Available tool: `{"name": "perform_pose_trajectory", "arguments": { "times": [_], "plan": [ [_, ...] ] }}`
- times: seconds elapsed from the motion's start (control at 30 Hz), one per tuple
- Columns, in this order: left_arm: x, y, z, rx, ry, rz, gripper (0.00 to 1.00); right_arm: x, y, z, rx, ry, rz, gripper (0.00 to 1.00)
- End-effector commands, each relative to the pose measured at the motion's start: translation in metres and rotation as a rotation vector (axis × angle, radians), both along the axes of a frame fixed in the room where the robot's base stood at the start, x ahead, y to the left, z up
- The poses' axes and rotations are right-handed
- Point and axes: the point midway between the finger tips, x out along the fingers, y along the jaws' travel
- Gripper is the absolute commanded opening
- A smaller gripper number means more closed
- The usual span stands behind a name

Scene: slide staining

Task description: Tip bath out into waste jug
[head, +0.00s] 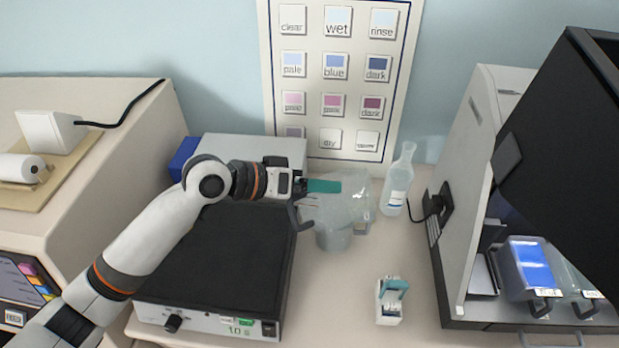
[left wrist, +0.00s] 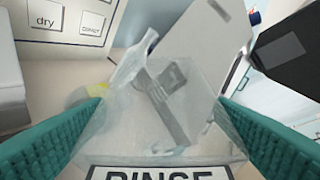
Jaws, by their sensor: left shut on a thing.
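My left gripper (head: 325,186) reaches in from the left over the bench, its green fingers shut on a clear, see-through bath (head: 352,190). In the left wrist view the bath (left wrist: 150,130) is between the two fingers and bears a RINSE label. The bath looks tilted in the head view; I cannot make out any liquid in it. A translucent jug (head: 333,238) stands on the bench just below the bath, its top partly hidden by the bath. I cannot tell whether the two touch. My right gripper is not in view.
A clear bottle (head: 398,182) stands right of the bath. A small white-and-teal holder (head: 389,302) is nearer the front. A black-topped instrument (head: 222,250) lies under my left arm. A grey cabinet with blue and clear baths (head: 530,268) is at right. The front middle bench is mostly clear.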

Motion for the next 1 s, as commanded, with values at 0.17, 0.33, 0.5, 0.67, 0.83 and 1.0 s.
{"name": "perform_pose_trajectory", "arguments": {
  "times": [0.17, 0.33, 0.5, 0.67, 0.83, 1.0],
  "plan": [
    [-0.002, -0.001, 0.001, 0.017, -0.056, 0.001, 0.24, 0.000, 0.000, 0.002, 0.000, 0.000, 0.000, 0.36],
    [-0.002, -0.001, 0.000, 0.019, -0.059, 0.001, 0.24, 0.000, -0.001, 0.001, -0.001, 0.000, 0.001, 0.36],
    [-0.007, -0.002, -0.010, 0.080, -0.239, -0.002, 0.24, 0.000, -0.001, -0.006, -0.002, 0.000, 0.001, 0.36],
    [-0.011, -0.004, -0.022, 0.161, -0.489, -0.003, 0.24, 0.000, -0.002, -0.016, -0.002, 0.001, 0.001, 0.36],
    [-0.013, -0.005, -0.025, 0.211, -0.633, -0.001, 0.24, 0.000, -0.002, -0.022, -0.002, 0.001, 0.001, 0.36],
    [-0.012, -0.004, -0.024, 0.217, -0.649, 0.000, 0.24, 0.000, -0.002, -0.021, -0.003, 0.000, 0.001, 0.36]
  ]
}}
